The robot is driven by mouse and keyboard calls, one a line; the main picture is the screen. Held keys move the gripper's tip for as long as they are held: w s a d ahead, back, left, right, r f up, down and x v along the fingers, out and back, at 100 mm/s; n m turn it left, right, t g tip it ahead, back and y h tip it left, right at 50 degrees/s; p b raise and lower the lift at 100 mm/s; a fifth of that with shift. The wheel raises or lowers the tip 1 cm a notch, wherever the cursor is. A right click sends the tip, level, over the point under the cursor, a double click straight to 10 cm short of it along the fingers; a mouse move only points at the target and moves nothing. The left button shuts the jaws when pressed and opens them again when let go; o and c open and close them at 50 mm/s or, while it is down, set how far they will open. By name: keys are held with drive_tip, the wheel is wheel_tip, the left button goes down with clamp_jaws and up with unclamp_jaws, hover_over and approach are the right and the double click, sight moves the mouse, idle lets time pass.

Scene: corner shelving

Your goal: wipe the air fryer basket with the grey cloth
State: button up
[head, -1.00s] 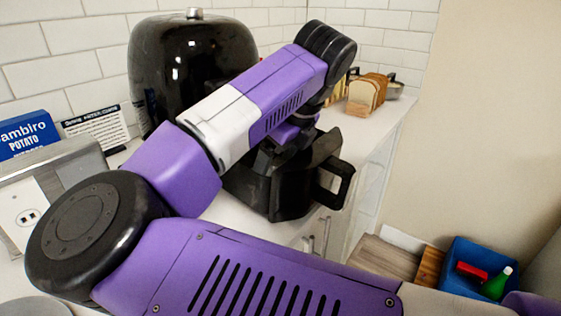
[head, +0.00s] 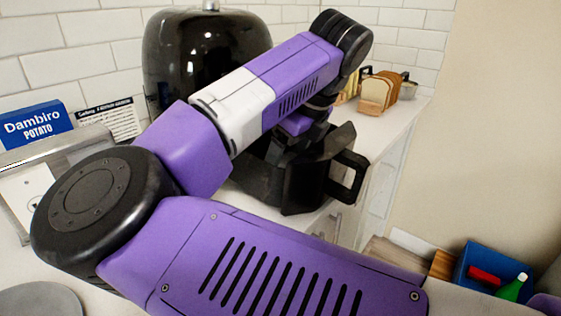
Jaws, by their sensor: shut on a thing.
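The air fryer (head: 200,55) is a glossy black rounded body against the tiled wall. Its black basket (head: 308,190) is at the front right of it on the white counter, with the loop handle pointing right. My purple and white arm reaches across to the basket. My gripper (head: 292,150) points down at the basket's open top; only its dark body partly shows. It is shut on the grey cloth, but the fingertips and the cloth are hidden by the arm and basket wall.
Bread slices in a wooden holder (head: 376,92) stand farther back on the counter. A blue Dambiro potato box (head: 36,125) and a metal-framed appliance (head: 45,180) are at left. A blue bin (head: 490,272) with a red item and green bottle is low at right.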

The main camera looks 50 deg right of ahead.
drive_tip(key=shift+d+f, duration=0.2)
drive_tip(key=shift+d, duration=0.8)
drive_tip(key=shift+w+d+r+b, duration=0.1)
drive_tip(key=shift+w+d+b, duration=0.25)
drive_tip(key=shift+d, duration=0.55)
drive_tip(key=shift+w+d+r+b, duration=0.1)
drive_tip(key=shift+w+d, duration=0.4)
drive_tip(key=shift+d, duration=0.35)
drive_tip(key=shift+a, duration=0.1)
drive_tip(key=shift+s+a+f+b, duration=0.15)
drive_tip(key=shift+a+b, duration=0.65)
drive_tip(key=shift+a, duration=1.25)
drive_tip(key=shift+a+f+b, duration=0.15)
drive_tip(key=shift+a+b, duration=0.6)
drive_tip(key=shift+a, duration=1.3)
drive_tip(key=shift+d+r+b, duration=0.2)
drive_tip(key=shift+d+b, duration=0.2)
drive_tip(key=shift+d, duration=3.9)
drive_tip(key=shift+a+r+b, duration=0.15)
drive_tip(key=shift+a+b, duration=0.5)
drive_tip(key=shift+a, duration=1.4)
drive_tip(key=shift+a+r+b, duration=0.1)
drive_tip(key=shift+a+b, duration=0.5)
drive_tip(key=shift+a, duration=1.45)
drive_tip(key=shift+d, duration=0.15)
